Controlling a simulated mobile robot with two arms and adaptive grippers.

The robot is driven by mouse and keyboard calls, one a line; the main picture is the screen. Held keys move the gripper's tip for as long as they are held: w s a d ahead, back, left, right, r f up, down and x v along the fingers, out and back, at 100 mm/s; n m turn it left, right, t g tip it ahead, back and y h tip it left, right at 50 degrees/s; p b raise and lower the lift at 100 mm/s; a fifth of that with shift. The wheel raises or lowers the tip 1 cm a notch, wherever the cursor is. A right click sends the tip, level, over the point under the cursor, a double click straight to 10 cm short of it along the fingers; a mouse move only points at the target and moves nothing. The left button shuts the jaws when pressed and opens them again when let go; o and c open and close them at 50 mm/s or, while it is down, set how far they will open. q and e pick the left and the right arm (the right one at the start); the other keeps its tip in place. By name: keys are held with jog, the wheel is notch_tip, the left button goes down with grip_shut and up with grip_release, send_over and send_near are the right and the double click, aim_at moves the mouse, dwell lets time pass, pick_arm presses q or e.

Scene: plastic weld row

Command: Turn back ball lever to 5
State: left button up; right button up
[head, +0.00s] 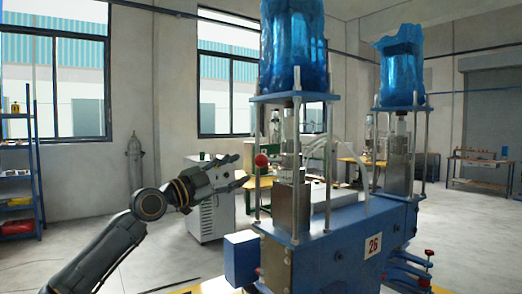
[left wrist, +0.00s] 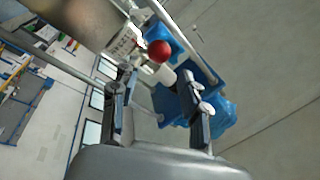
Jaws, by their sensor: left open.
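A lever with a red ball (head: 262,160) sticks out at the left side of the blue machine (head: 335,235), partway up its front column. My left gripper (head: 242,171) is just left of the ball, its fingers spread and pointing at the machine. In the left wrist view the red ball (left wrist: 160,51) shows beyond the fingertips, near the gap between the two fingers (left wrist: 152,98), and nothing is held. A white scale plate with small markings (left wrist: 122,45) is beside the ball; its numbers are too small to read. My right gripper is not in view.
Metal rods (head: 257,165) and a steel block (head: 290,205) stand close to the ball. A second blue-topped column (head: 400,70) is behind to the right. A grey cabinet (head: 212,215) stands behind my left gripper. Open floor lies at left.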

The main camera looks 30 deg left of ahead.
aim_at(256, 161)
pick_arm(q)
jog(key=p+x, duration=0.4)
jog(key=x, duration=0.4)
jog(key=shift+r, duration=0.1)
jog(key=shift+w+d, duration=0.2)
jog(key=shift+w, duration=0.25)
grip_shut()
